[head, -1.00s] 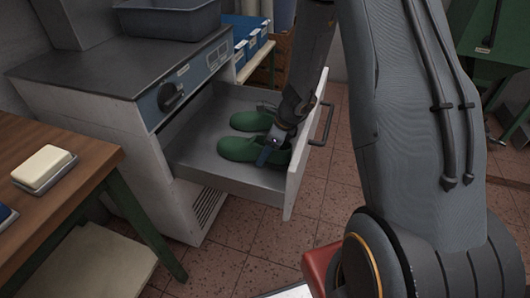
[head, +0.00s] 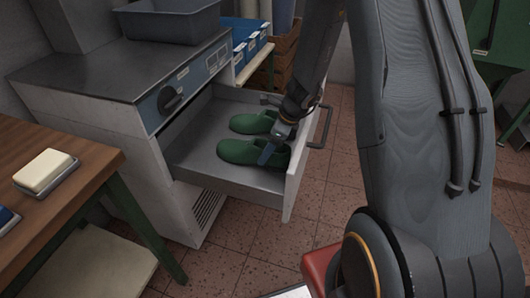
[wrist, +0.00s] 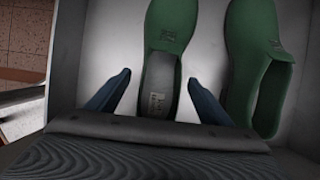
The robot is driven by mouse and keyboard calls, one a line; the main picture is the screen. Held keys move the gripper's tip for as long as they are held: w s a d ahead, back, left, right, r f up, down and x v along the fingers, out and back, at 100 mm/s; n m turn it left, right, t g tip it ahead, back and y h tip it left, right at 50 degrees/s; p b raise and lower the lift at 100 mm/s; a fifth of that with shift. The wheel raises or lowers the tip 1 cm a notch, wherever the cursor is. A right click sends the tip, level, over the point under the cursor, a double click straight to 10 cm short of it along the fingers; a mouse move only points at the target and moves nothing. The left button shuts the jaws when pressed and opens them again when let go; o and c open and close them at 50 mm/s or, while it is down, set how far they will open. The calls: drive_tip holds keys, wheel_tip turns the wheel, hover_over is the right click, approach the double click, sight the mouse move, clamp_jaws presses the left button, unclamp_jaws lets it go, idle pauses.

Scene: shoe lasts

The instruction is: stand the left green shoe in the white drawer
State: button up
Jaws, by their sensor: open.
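The left green shoe (head: 236,151) rests sole down on the floor of the open white drawer (head: 210,168), toe pointing left. It is the nearer of two green shoes in the head view. In the wrist view the left shoe (wrist: 172,30) lies between the fingers at its heel end. My gripper (wrist: 160,78) is open, one finger on each side of the heel, with gaps showing. In the head view my gripper (head: 272,148) hides part of the heel.
The other green shoe (head: 252,122) lies beside it, close to one finger; it also shows in the wrist view (wrist: 256,60). The drawer front with its handle (head: 322,126) stands to the right. A grey bin (head: 168,18) sits on the cabinet top. A wooden table (head: 85,160) is at left.

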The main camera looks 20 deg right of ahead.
drive_tip(key=p+v, duration=0.1)
drive_tip(key=v, duration=0.7)
drive_tip(key=shift+r, duration=0.25)
drive_tip(key=shift+s, duration=0.1)
